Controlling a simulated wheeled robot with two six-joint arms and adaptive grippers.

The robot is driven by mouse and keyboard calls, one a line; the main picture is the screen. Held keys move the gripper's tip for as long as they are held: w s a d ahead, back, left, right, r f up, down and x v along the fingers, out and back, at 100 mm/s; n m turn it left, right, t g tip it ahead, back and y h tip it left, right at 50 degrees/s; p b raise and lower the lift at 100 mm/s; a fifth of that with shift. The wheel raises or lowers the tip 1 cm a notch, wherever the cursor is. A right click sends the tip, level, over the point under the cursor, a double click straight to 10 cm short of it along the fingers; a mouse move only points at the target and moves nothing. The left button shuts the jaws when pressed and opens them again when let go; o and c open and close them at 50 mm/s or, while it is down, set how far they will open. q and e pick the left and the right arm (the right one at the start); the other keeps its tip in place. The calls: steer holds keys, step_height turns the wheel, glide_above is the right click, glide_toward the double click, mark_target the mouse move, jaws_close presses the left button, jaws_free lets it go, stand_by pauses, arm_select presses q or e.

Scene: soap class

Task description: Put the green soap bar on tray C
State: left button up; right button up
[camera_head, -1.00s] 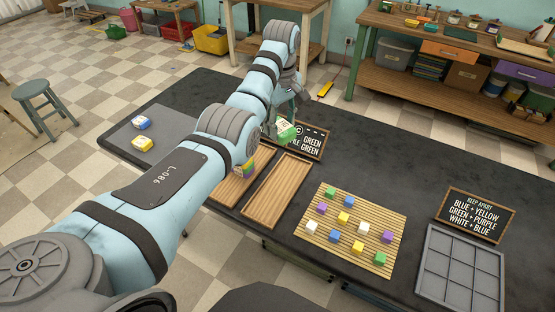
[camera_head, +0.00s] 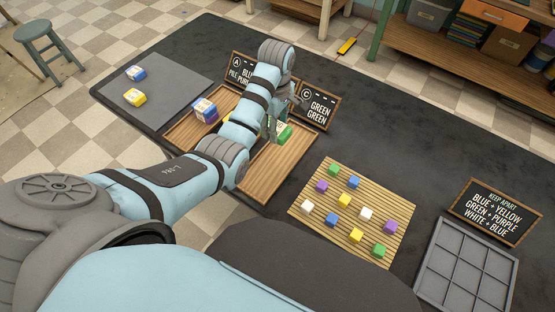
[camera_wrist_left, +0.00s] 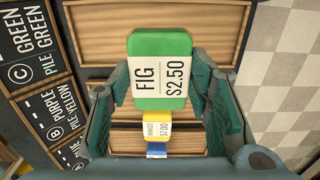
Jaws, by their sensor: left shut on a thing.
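My left gripper (camera_head: 272,132) is over the far part of tray C (camera_head: 268,180), the wooden tray by the sign marked C (camera_head: 316,103). It is shut on the green soap bar (camera_head: 285,133). In the left wrist view the green soap bar (camera_wrist_left: 160,88) sits between the two fingertips, its white label reading FIG $2.50 towards the camera. The wooden floor of tray C (camera_wrist_left: 90,20) shows behind it. I cannot tell whether the bar touches the tray. My right gripper is out of view.
Another wooden tray (camera_head: 183,135) left of my arm holds a white-and-blue labelled bar (camera_head: 204,109). A grey mat (camera_head: 165,75) carries a blue and a yellow bar. A slatted mat (camera_head: 312,228) with small cubes and a grey grid tray (camera_head: 428,285) lie right.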

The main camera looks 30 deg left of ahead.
arm_select(q)
steer(key=f, duration=0.3)
steer(key=w+f, duration=0.1)
steer(key=f, duration=0.2)
steer(key=f+b, duration=0.1)
steer(key=f, duration=0.2)
steer(key=shift+w, duration=0.15)
steer(key=f, duration=0.1)
steer(key=f+b, duration=0.1)
steer(key=f, duration=0.2)
steer(key=shift+s+b, duration=0.35)
steer(key=shift+b, duration=0.05)
steer(key=shift+f, duration=0.15)
steer(key=shift+w, duration=0.15)
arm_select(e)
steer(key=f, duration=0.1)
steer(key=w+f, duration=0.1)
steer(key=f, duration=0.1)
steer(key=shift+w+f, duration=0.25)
arm_select(q)
steer(key=shift+f, duration=0.1)
steer(key=o, duration=1.1)
steer(key=shift+o, duration=1.2)
